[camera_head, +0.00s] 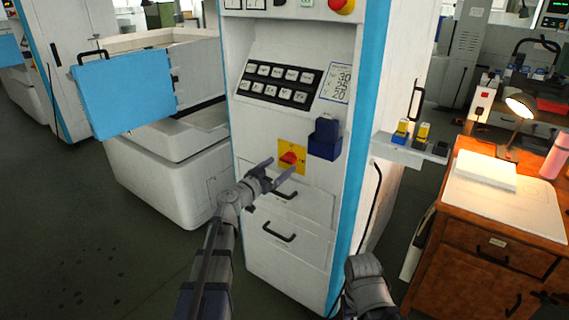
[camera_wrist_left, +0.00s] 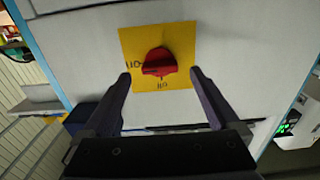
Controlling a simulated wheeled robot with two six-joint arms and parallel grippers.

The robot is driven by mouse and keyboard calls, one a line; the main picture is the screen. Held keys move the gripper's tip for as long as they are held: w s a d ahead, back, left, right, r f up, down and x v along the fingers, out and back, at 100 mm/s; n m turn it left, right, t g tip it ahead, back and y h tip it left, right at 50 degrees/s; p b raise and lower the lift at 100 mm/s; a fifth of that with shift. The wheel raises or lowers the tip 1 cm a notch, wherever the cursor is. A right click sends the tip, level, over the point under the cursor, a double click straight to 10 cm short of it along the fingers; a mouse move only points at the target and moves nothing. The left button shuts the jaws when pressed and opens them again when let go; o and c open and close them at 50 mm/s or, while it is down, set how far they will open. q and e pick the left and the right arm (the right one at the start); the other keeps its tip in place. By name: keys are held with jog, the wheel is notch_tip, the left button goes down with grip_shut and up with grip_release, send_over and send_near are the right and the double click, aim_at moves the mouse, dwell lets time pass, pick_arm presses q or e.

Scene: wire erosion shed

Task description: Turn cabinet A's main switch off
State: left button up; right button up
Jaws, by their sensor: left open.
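A red rotary switch knob (camera_head: 289,158) sits on a yellow square plate (camera_head: 300,150) on the front of a white cabinet (camera_head: 235,60) with blue edges. No letter A is readable on it. The knob (camera_wrist_left: 159,62) also shows in the left wrist view, with small dark marks on the plate left of and below it. My left gripper (camera_head: 280,169) is open and empty in front of the knob. In the left wrist view its fingertips (camera_wrist_left: 161,74) stand on both sides of the knob, apart from it. My right gripper is out of view.
A dark blue box (camera_head: 324,138) sticks out of the panel right of the switch. A keypad (camera_head: 280,82) is above; drawers with black handles (camera_head: 279,232) are below. A shelf (camera_head: 410,148) and wooden desk (camera_head: 500,240) stand at right. Dark floor is free at left.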

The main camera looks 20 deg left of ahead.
aim_at(286, 162)
pick_arm(q)
jog(key=x, duration=0.3)
jog(key=shift+w+d, duration=0.1)
jog(key=shift+w, duration=0.15)
jog(key=shift+s, duration=0.1)
jog(key=c, duration=1.4)
